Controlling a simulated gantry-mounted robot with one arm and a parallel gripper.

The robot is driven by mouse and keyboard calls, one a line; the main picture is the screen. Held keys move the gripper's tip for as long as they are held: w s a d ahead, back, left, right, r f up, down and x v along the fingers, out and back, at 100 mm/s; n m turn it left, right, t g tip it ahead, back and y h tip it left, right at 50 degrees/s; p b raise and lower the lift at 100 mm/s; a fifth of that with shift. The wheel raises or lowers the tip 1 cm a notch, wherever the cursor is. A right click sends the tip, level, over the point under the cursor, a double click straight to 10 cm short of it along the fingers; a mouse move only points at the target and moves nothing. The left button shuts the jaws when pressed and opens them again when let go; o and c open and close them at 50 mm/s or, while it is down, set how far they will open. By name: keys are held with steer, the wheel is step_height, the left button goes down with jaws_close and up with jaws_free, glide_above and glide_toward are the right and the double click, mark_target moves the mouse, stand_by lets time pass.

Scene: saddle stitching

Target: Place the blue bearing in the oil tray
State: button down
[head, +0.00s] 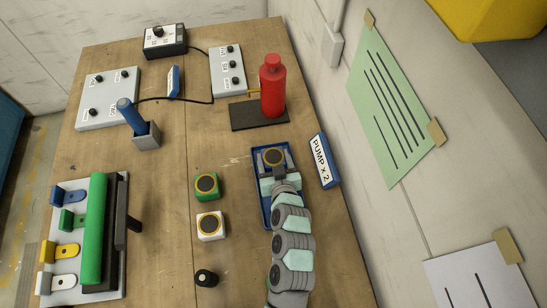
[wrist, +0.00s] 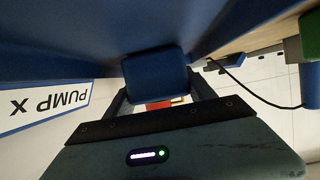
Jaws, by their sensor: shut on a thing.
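The blue bearing (head: 274,156) shows its dark round top with a yellow ring in the head view. In the wrist view its blue block-shaped body (wrist: 155,78) sits between the two fingers. My gripper (head: 275,166) is shut on the bearing, and it also shows in the wrist view (wrist: 160,92). The blue oil tray (head: 257,187) is a long rectangle near the right edge of the table. The bearing appears within the outline of its far end. I cannot tell whether the bearing touches the tray floor. My arm covers the near part of the tray.
A red pump bottle (head: 272,92) stands on a dark pad (head: 245,116) behind the tray. Green (head: 207,186) and white (head: 210,226) bearings and a small black part (head: 207,278) are to the left.

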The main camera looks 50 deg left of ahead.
steer(key=shift+f, duration=0.15)
steer(key=shift+c, duration=1.6)
jaws_free()
steer(key=shift+r, duration=0.3)
steer(key=b+v, duration=0.1)
steer(key=v, duration=1.1)
steer(key=shift+f, duration=0.15)
